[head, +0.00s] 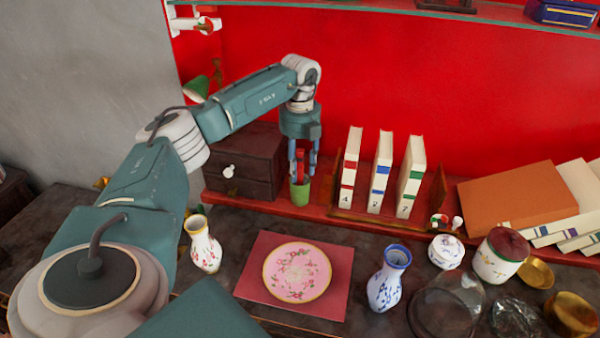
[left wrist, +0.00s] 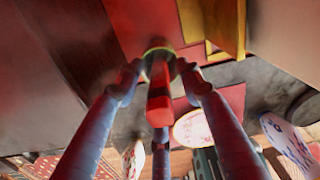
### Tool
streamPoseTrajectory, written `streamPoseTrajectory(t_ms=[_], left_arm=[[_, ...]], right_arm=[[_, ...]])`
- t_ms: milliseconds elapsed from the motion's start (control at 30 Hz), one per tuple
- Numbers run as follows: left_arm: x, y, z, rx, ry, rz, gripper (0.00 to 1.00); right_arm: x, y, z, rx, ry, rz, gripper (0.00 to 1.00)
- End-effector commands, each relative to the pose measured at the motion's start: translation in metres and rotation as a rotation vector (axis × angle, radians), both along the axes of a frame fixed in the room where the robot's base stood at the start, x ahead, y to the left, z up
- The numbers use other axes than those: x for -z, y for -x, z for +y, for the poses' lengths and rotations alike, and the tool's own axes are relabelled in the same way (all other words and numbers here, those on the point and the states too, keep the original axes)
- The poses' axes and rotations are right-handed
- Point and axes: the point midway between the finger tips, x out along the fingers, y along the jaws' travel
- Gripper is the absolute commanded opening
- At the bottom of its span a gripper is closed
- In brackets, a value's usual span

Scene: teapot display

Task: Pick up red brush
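The red brush (head: 301,168) stands upright in a small green cup (head: 300,193) on the red shelf, beside the dark drawer box. My left gripper (head: 303,172) points down over the cup, with its blue fingers on both sides of the brush. In the left wrist view, the red brush (left wrist: 159,95) runs between the fingers of my left gripper (left wrist: 158,72). A gap shows between the brush and the side fingers, so the gripper looks open. The brush's lower end is hidden in the cup. My right gripper is not in view.
The dark drawer box (head: 238,165) is close on the left. A book rack with several upright books (head: 380,175) is close on the right. In front are a floral vase (head: 203,245), a pink plate (head: 297,272) and a blue-white vase (head: 388,280).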

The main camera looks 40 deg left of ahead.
Motion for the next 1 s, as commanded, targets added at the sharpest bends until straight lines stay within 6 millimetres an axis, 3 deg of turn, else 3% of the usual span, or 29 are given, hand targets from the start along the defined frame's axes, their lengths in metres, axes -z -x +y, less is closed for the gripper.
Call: streamPoseTrajectory(t_ms=[233,400,433,833,1000], left_arm=[[0.002,0.000,0.000,0.000,0.000,0.000,0.36],[0.002,0.000,0.000,0.000,0.000,0.000,0.02],[0.002,0.000,0.000,0.000,0.000,0.000,0.00],[0.001,0.000,0.000,0.000,0.000,-0.001,0.00],[-0.008,-0.001,0.000,0.000,0.000,-0.003,0.00]], right_arm=[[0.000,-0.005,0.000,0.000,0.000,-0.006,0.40],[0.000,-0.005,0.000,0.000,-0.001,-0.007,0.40],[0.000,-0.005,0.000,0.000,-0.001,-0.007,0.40],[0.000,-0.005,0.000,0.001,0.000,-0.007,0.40],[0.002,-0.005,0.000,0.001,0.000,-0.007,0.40]])
